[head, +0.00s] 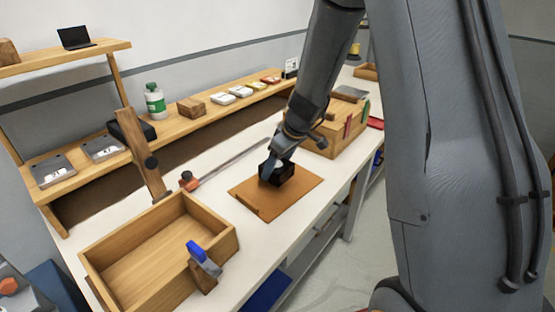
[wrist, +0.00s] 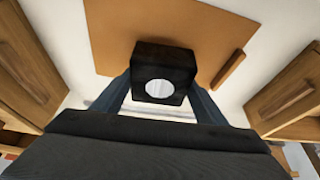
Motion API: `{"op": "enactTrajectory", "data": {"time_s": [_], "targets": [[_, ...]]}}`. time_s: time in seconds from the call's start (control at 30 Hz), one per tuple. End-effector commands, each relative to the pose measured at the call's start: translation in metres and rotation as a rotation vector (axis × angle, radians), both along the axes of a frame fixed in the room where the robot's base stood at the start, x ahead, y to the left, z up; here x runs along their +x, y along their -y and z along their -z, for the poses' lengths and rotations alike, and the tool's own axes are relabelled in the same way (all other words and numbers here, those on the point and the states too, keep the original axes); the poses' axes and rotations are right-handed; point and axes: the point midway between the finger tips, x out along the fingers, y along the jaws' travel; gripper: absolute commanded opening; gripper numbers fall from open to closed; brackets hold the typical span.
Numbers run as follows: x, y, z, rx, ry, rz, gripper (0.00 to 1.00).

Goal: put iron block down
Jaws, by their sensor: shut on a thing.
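The iron block (wrist: 163,60) is a dark, nearly black block with a pale round spot on the face toward the wrist camera. My gripper (wrist: 160,90) is shut on it, one finger on each side. In the head view the block (head: 277,172) shows dark at the end of my gripper (head: 275,165), over the brown board (head: 300,192) on the white bench. Whether the block touches the board or hangs just above it I cannot tell.
A thin wooden strip (head: 244,208) lies along the board's edge. An open wooden tray (head: 225,240) with a blue-topped clamp (head: 203,262) stands in front left. A wooden box (head: 325,143) stands beyond the board. A wooden post (head: 140,150) rises behind the tray.

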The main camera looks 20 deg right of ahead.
Motion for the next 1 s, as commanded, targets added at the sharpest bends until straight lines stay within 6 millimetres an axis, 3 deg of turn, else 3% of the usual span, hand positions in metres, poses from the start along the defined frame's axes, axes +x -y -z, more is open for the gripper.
{"op": "enactTrajectory", "data": {"time_s": [0.3,0.8,0.83,0.93,1.0], "targets": [[0.001,0.000,0.031,0.000,0.000,0.001,0.04],[0.001,0.000,0.035,-0.001,0.002,0.001,0.04],[0.000,0.000,0.037,-0.001,-0.001,0.000,0.68],[0.000,0.000,0.036,-0.001,-0.001,0.000,0.85],[0.000,0.000,0.036,-0.001,-0.001,0.000,0.85]]}}
